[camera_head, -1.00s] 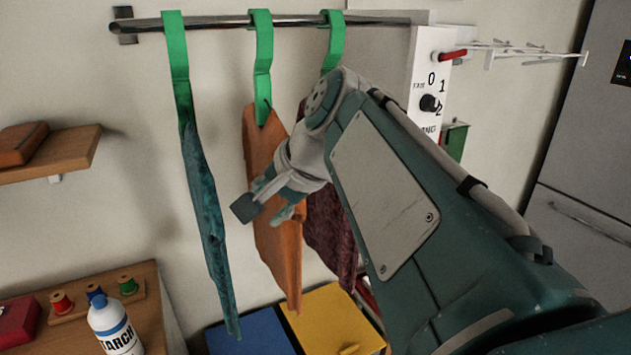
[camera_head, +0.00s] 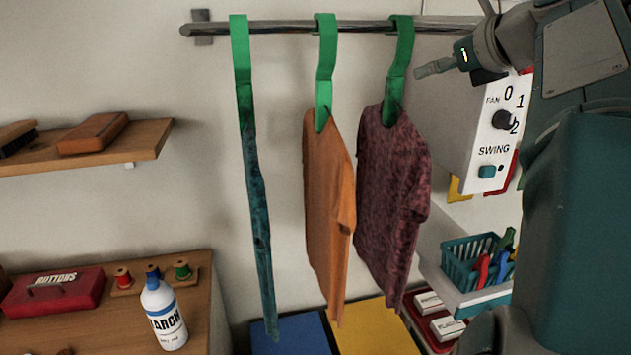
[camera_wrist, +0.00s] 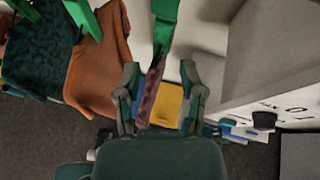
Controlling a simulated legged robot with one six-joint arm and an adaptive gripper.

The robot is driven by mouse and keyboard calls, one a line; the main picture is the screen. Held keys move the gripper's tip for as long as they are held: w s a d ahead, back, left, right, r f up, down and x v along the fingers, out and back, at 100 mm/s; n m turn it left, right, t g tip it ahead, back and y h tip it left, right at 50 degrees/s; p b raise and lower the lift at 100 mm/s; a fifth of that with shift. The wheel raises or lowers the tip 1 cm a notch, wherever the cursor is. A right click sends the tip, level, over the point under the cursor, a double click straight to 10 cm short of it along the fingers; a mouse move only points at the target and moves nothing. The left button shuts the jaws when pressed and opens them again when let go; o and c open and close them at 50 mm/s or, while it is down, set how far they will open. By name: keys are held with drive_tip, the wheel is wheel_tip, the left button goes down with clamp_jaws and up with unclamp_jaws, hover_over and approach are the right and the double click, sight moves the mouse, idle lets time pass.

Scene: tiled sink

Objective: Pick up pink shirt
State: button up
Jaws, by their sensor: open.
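The pink shirt (camera_head: 390,190), a dark pink mottled one, hangs from a green hanger (camera_head: 400,60) at the right end of the rail. My gripper (camera_head: 432,68) is up beside that hanger, near the shirt's top, in the head view. In the wrist view the shirt (camera_wrist: 151,92) shows edge-on as a narrow strip between the two spread fingers of my gripper (camera_wrist: 160,70). The gripper is open and holds nothing. I cannot tell how far the shirt is from the fingers.
An orange shirt (camera_head: 325,200) and a teal garment (camera_head: 257,210) hang to the left on the metal rail (camera_head: 280,28). A white fan control box (camera_head: 495,135) is close on the right. Blue (camera_head: 290,335) and yellow (camera_head: 370,330) boxes stand below. A teal basket (camera_head: 465,262) sits lower right.

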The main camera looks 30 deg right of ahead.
sight(396, 75)
drive_tip(key=w+m, duration=0.1)
drive_tip(key=w, duration=0.1)
drive_tip(key=w+m, duration=0.1)
drive_tip(key=w, duration=0.1)
drive_tip(key=shift+w+d+f, duration=0.1)
drive_tip(key=shift+f, duration=0.1)
drive_tip(key=x, duration=0.5)
drive_tip(key=shift+w+d+f, duration=0.15)
drive_tip(key=shift+w+d, duration=0.25)
drive_tip(key=shift+w+a+t, duration=0.1)
drive_tip(key=shift+a+t, duration=0.2)
drive_tip(key=shift+a, duration=0.05)
drive_tip(key=shift+d, duration=0.1)
clamp_jaws()
drive_tip(key=shift+d, duration=0.15)
